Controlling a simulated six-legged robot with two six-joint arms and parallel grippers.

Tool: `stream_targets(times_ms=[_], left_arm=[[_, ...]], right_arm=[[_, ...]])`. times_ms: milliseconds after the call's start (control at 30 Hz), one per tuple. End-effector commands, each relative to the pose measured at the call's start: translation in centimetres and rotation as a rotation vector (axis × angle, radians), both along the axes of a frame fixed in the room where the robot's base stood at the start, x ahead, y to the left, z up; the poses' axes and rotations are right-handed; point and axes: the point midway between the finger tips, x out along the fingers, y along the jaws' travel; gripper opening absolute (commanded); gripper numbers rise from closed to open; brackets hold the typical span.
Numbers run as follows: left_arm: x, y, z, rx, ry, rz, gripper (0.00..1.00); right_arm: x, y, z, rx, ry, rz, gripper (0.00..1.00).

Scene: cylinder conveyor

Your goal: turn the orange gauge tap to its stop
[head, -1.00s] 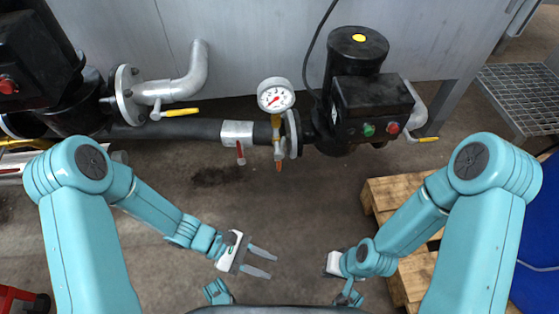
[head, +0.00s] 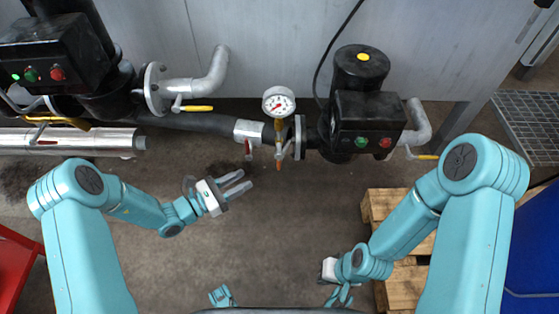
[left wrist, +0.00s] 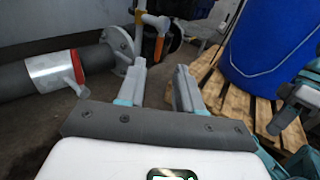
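The orange gauge tap (head: 279,165) hangs below a white round pressure gauge (head: 279,102) on the dark pipe, its handle pointing down. It also shows at the top of the left wrist view (left wrist: 159,46), beyond my fingertips. My left gripper (head: 246,181) is open and empty, below and left of the tap and apart from it. Its two spread fingers (left wrist: 160,70) show in the left wrist view with nothing between them. My right gripper (head: 329,269) is low near the pallet; its fingers are not clearly visible.
A black pump (head: 367,120) stands to the right. A wooden pallet (head: 381,204) and blue barrel (head: 537,245) are at right. The floor below the tap is clear.

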Motion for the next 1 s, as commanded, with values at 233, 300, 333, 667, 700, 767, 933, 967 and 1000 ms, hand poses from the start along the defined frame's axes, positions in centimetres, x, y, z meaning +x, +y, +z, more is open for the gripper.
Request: stream_targets(times_ms=[233, 300, 333, 667, 700, 767, 933, 967, 1000], left_arm=[[3.2, -5.3, -0.3, 0.001, -0.003, -0.006, 0.35], [4.0, -6.6, -0.3, 0.001, -0.004, -0.005, 0.35], [4.3, -7.2, -0.3, 0.000, -0.004, -0.004, 0.35], [6.8, -11.0, -0.2, 0.001, 0.000, 0.002, 0.35], [6.8, -11.2, -0.1, 0.001, 0.000, 0.001, 0.35], [6.9, -11.3, -0.1, 0.001, 0.001, 0.001, 0.35], [7.0, -11.3, -0.1, 0.001, 0.001, 0.002, 0.35], [7.0, -11.3, 0.0, 0.001, 0.001, 0.002, 0.35], [7.0, -11.3, 0.0, 0.001, 0.001, 0.002, 0.32]], right_arm=[[0.2, -0.2, -1.6, -0.002, -0.003, -0.008, 0.00], [0.3, -0.2, -2.0, -0.002, -0.005, -0.010, 0.00], [0.3, -0.3, -2.1, -0.002, -0.005, -0.012, 0.00], [0.6, -0.5, -3.0, -0.004, -0.010, -0.022, 0.00], [0.6, -0.5, -3.1, -0.004, -0.009, -0.023, 0.00], [0.6, -0.5, -3.1, -0.004, -0.009, -0.023, 0.00], [0.6, -0.5, -3.0, -0.004, -0.009, -0.023, 0.00], [0.6, -0.5, -3.0, -0.004, -0.010, -0.023, 0.00], [0.6, -0.5, -3.0, -0.004, -0.009, -0.023, 0.00]])
